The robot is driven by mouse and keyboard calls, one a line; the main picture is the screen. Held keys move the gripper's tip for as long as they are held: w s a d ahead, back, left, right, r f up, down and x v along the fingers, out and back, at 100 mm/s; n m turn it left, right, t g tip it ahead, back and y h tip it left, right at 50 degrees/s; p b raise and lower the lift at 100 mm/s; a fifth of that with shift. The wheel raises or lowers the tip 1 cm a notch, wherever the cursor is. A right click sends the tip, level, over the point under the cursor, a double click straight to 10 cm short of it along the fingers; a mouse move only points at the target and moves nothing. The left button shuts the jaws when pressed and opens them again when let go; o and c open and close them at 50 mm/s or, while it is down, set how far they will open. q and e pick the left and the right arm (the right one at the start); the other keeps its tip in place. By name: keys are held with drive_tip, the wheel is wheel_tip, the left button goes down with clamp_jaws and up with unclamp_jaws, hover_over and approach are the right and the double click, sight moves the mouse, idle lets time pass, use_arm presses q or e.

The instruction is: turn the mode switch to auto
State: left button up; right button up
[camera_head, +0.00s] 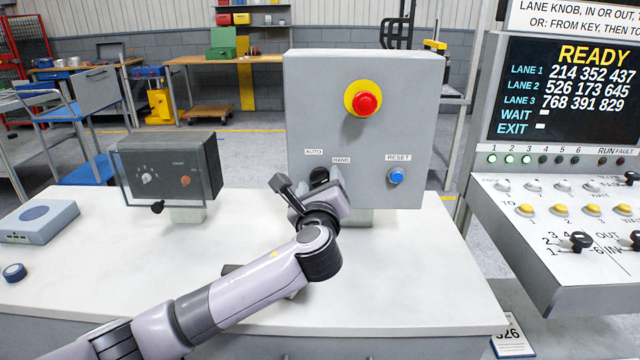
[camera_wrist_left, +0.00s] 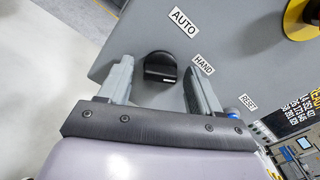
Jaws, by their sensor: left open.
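The mode switch (camera_head: 319,175) is a black knob low on the front of the grey control box (camera_head: 320,80), below the AUTO label (camera_head: 314,152) and the HAND label (camera_head: 341,160). My left gripper (camera_head: 321,184) is at the box front and partly hides the switch in the head view. In the left wrist view, the gripper's open fingers (camera_wrist_left: 158,68) stand on either side of the switch (camera_wrist_left: 160,70), with gaps showing. I cannot tell which label the knob points to. My right gripper is not in view.
A red emergency button (camera_head: 367,104) on a yellow collar sits above the switch, and a blue RESET button (camera_head: 396,176) sits to its right. A smaller dark box (camera_head: 168,165) stands left on the white table (camera_head: 420,290). A console (camera_head: 565,235) stands at the right.

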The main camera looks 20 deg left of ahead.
use_arm(q)
drive_tip(key=c, duration=1)
drive_tip(key=n+b, duration=0.1)
drive_tip(key=n, duration=0.4)
drive_tip(key=shift+f+n, duration=0.15)
drive_tip(key=shift+n, duration=0.15)
drive_tip(key=n+b, duration=0.2)
drive_tip(key=n, duration=0.4)
drive_tip(key=shift+n, duration=0.3)
drive_tip(key=o, duration=1)
